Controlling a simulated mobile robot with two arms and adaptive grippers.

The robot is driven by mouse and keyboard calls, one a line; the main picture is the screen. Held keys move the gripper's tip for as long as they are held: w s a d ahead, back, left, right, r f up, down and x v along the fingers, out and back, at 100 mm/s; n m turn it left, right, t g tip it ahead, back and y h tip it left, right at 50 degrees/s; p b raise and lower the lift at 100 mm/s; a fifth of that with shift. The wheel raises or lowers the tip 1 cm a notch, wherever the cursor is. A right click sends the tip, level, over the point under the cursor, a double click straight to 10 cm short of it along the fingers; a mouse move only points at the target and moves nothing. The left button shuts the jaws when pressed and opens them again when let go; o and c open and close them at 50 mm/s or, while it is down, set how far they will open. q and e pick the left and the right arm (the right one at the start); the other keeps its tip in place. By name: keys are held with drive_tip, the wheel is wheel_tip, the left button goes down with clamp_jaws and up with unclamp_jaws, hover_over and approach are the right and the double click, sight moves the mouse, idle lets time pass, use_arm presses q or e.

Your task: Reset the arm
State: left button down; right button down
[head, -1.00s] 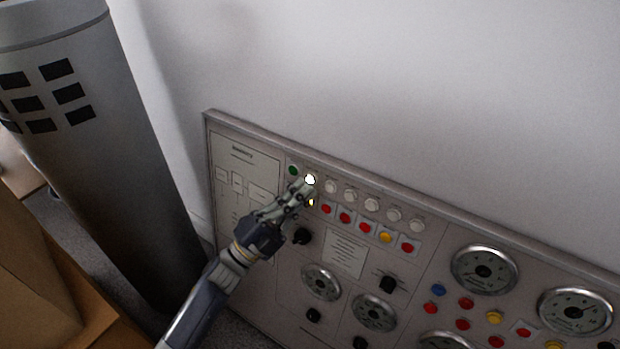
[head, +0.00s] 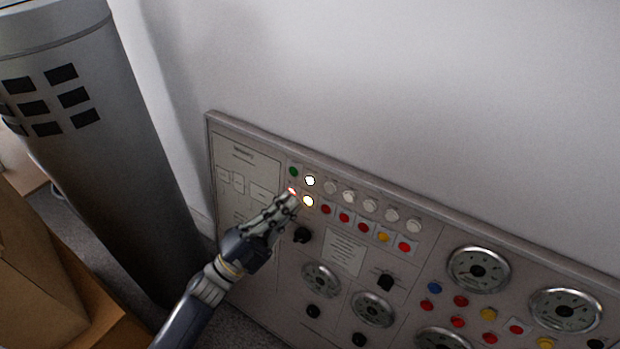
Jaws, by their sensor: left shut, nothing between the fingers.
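My left arm comes in from the lower left, and its gripper (head: 290,198) is shut and empty. Its fingertips are at the upper left part of the control panel (head: 225,130), close beside a small reddish lit button (head: 292,191). I cannot tell whether they touch it. Just right of the fingertips a yellowish-white light (head: 308,201) glows, and a white light (head: 310,180) glows above it. A green button (head: 294,171) sits at the left end of the top row. My right gripper is out of view.
The panel carries a row of red and yellow buttons (head: 344,217), black knobs (head: 302,235) and round gauges (head: 478,270). A grey cylinder (head: 110,170) stands at the left, with a brown box (head: 35,270) in front of it. The wall (head: 400,90) behind is bare.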

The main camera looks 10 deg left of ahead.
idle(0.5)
